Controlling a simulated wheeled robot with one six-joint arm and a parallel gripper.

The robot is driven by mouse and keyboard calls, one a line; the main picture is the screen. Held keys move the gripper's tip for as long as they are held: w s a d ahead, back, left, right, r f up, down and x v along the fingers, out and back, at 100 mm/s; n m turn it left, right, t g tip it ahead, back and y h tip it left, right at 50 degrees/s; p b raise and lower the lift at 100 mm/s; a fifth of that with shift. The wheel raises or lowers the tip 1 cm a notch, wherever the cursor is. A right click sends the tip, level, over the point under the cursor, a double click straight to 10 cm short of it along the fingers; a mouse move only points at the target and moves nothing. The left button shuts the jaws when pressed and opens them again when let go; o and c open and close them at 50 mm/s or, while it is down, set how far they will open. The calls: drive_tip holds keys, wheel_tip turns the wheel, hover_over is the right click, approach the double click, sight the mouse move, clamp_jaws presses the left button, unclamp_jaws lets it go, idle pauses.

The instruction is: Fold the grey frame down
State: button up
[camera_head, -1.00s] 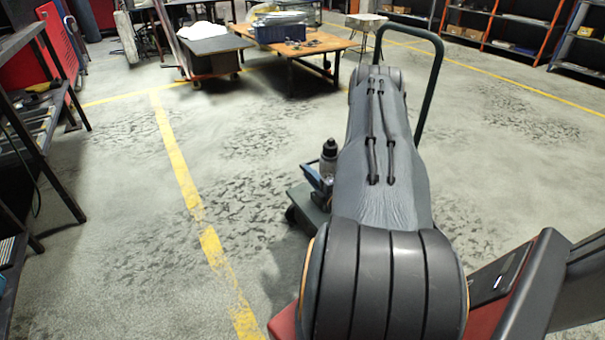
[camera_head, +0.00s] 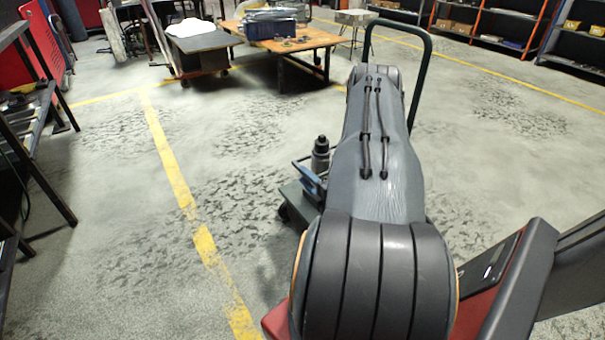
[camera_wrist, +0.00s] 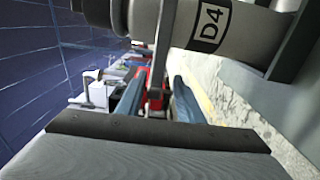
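The frame (camera_head: 428,62), a dark grey-green tubular loop, stands upright on the far side of my arm in the head view. Its lower part is hidden by the arm. A low wheeled deck (camera_head: 296,200) shows left of the arm, with a dark bottle-shaped thing (camera_head: 320,156) and a blue item (camera_head: 311,181) on it. In the head view my gripper is hidden. In the wrist view my gripper (camera_wrist: 157,90) shows two blue-grey fingers apart, with a red and grey upright part (camera_wrist: 156,93) between or beyond them. I cannot tell whether they touch it.
A large grey cylinder marked D4 (camera_wrist: 215,25) crosses the top of the wrist view. A wooden table (camera_head: 285,42) and a dark-topped table (camera_head: 203,42) stand at the back. A rack (camera_head: 35,105) stands left. Floor with yellow lines is clear between.

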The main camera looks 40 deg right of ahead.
drive_tip(key=shift+s+a+p, duration=0.15)
drive_tip(key=shift+s+a, duration=0.1)
drive_tip(key=shift+s, duration=0.9)
drive_tip(key=shift+s+a+p, duration=0.15)
drive_tip(key=shift+s+a, duration=0.05)
drive_tip(key=shift+s, duration=0.95)
